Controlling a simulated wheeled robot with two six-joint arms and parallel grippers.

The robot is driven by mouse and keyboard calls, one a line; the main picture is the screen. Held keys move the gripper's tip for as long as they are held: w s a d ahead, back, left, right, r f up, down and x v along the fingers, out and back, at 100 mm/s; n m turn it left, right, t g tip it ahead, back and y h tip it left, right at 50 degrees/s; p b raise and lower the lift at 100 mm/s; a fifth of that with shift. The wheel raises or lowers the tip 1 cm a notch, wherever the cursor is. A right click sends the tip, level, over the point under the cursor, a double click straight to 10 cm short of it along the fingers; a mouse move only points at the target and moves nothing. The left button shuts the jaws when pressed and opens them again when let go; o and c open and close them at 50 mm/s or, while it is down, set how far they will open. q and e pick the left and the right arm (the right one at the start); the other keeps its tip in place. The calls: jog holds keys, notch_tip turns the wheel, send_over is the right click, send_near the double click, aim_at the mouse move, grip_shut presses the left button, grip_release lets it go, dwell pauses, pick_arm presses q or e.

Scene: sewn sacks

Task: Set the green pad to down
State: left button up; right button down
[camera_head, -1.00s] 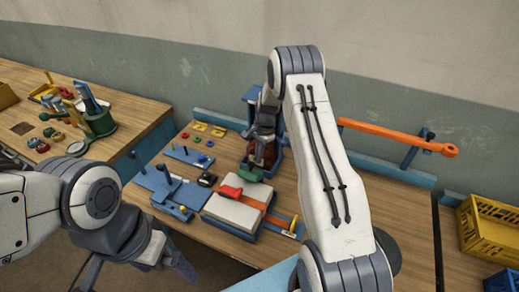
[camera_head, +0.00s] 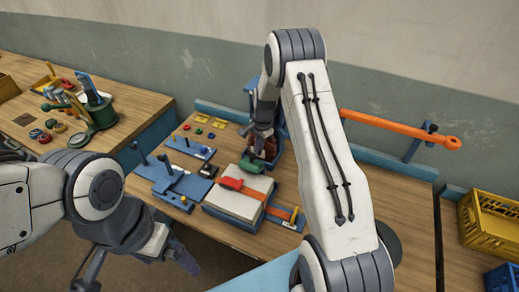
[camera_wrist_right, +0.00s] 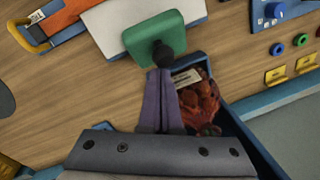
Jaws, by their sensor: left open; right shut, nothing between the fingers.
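The green pad (camera_wrist_right: 150,40) is a flat rounded square with a dark round knob (camera_wrist_right: 162,53) at its edge in the right wrist view. It lies over the corner of a white block. In the head view the green pad (camera_head: 249,167) shows small beside the white block. My right gripper (camera_wrist_right: 163,74) is shut and empty. Its fingertips are at the knob; I cannot tell whether they touch it. In the head view my right gripper (camera_head: 262,149) is just behind the pad. My left gripper (camera_head: 140,264) is open and empty at the table's front, away from the pad.
A blue bin (camera_wrist_right: 240,137) with reddish-brown contents stands right beside my right fingers. The white block (camera_head: 234,205) carries a red clamp (camera_head: 231,183) and orange strap. Blue fixtures (camera_head: 172,181) stand left of it. An orange bar (camera_head: 400,129) runs along the back; a yellow crate (camera_head: 488,222) is far right.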

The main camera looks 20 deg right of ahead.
aim_at(253, 164)
jog(key=shift+s+a, duration=0.15)
jog(key=shift+s+a+f+t+h+b, duration=0.1)
jog(key=shift+s+a+t+h+b, duration=0.2)
jog(key=shift+a+t+h+b, duration=0.25)
jog(key=shift+s+a+f+g+b, duration=0.25)
jog(key=shift+s+a+b, duration=0.45)
jog(key=shift+b, duration=0.45)
jog(key=shift+s, duration=0.1)
jog(key=shift+s+a, duration=0.15)
jog(key=shift+a, duration=0.05)
